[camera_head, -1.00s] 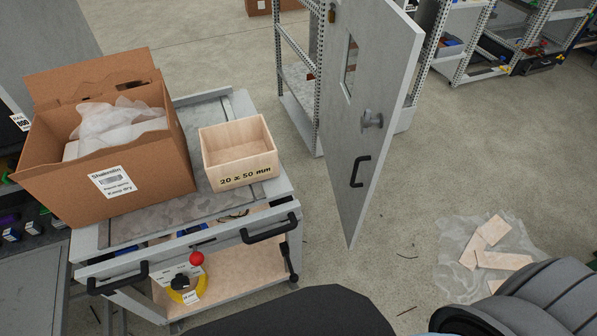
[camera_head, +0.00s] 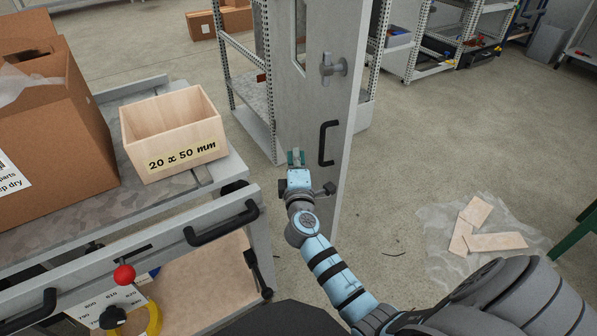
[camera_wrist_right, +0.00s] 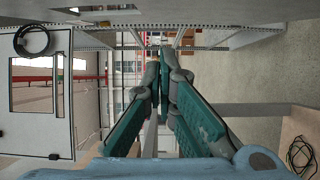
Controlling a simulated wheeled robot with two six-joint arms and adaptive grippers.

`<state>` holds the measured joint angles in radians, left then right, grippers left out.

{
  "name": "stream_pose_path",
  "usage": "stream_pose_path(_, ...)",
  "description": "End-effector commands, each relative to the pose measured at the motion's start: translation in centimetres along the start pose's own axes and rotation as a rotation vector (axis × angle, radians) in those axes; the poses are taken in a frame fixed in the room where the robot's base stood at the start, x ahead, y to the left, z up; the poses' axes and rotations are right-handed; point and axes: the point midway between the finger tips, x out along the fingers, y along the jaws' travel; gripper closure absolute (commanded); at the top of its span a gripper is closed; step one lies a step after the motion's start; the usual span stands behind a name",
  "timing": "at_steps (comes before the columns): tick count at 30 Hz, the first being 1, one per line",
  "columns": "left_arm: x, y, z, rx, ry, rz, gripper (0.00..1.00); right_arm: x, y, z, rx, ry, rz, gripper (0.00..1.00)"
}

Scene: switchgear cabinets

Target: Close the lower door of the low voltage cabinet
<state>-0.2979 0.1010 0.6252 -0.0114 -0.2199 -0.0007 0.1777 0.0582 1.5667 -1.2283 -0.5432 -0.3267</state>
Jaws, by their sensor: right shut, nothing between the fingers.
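My right gripper (camera_head: 296,156) is in front of the door's face, left of the black handle. Whether it touches the door cannot be told. In the right wrist view my right gripper (camera_wrist_right: 164,72) has its green-padded fingers together with nothing between them. My left gripper is not in view.
A grey trolley (camera_head: 190,262) on the left carries a cardboard box (camera_head: 60,110) and a wooden box (camera_head: 175,135). Its corner is close to my right forearm. Metal shelving (camera_head: 238,75) stands behind the door. Floor to the right is open, with wooden pieces (camera_head: 485,240) on plastic sheet.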

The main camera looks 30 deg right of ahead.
Motion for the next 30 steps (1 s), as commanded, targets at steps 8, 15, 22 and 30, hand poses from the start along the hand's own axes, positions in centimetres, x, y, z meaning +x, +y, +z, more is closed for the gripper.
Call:
stream_pose_path(8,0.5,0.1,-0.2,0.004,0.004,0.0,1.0,3.6,-0.1,1.5,-0.002,0.0,-0.003,1.0)
stream_pose_path(15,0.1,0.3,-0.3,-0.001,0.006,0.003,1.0,2.8,-0.1,3.7,0.001,0.001,-0.002,1.0)
stream_pose_path(22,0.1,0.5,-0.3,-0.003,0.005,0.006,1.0,2.8,-0.2,3.8,0.002,0.001,-0.002,1.0)
stream_pose_path(30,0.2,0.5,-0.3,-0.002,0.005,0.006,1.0,3.0,-0.2,4.1,0.001,0.007,-0.002,1.0)
